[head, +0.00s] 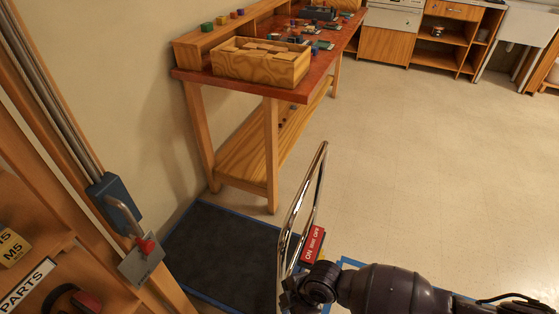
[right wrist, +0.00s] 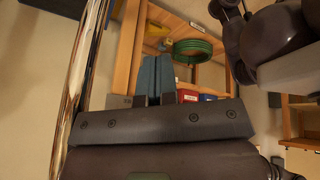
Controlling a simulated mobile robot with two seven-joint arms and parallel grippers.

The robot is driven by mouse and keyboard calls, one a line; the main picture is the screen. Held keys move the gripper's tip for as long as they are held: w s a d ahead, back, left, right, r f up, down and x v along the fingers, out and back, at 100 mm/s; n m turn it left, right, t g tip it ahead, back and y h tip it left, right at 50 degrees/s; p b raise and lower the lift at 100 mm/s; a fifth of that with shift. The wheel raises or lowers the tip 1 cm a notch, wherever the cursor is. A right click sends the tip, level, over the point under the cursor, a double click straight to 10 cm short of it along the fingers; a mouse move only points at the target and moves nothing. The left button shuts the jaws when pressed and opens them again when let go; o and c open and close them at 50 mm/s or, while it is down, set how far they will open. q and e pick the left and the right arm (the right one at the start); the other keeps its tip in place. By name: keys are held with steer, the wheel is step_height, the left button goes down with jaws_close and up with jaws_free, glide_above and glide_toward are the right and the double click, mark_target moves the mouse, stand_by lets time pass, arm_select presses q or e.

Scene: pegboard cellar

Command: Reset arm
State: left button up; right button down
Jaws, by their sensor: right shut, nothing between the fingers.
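My right arm comes in from the lower right in the head view, with its dark wrist beside the lower end of a chrome hoop. Its fingertips cannot be made out there. In the right wrist view my right gripper (right wrist: 156,78) shows two blue-grey fingers shut together with nothing between them. The chrome hoop (head: 322,170) stands upright in the head view, and a chrome bar (right wrist: 79,90) runs along the left of the wrist view, apart from the fingers. I cannot tell whether the wrist touches the hoop. My left gripper is not in view.
A red ON/OFF sign (head: 313,244) is by the hoop. A workbench (head: 290,92) carries a wooden box (head: 232,64). A blue switch box (head: 110,197) and parts shelf (head: 40,240) stand left. A green hose coil (right wrist: 195,50) hangs beyond my fingers. The floor right is clear.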

step_height(320, 180, up, 6)
steer(key=s+d+r+m+t+y+p, duration=0.1)
steer(key=s+d+m+t+y+p, duration=0.1)
steer(key=m+t, duration=0.6)
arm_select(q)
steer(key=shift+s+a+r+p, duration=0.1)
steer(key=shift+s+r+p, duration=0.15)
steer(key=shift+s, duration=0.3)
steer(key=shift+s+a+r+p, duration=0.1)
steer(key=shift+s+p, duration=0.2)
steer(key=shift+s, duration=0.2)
arm_select(e)
steer(key=s+d+r+m+t+h, duration=0.1)
steer(key=s+d+m+h, duration=0.1)
steer(key=d, duration=0.5)
steer(key=s+d+m+t+h, duration=0.1)
steer(key=s+d+m+h, duration=0.1)
steer(key=s+d+m, duration=0.2)
steer(key=s+d+r+m+h, duration=0.1)
steer(key=s+d+m+h, duration=0.2)
steer(key=d, duration=0.9)
steer(key=m, duration=0.3)
steer(key=shift+s+r+m+t, duration=0.2)
steer(key=shift+r+m+t, duration=0.1)
steer(key=shift+t, duration=0.1)
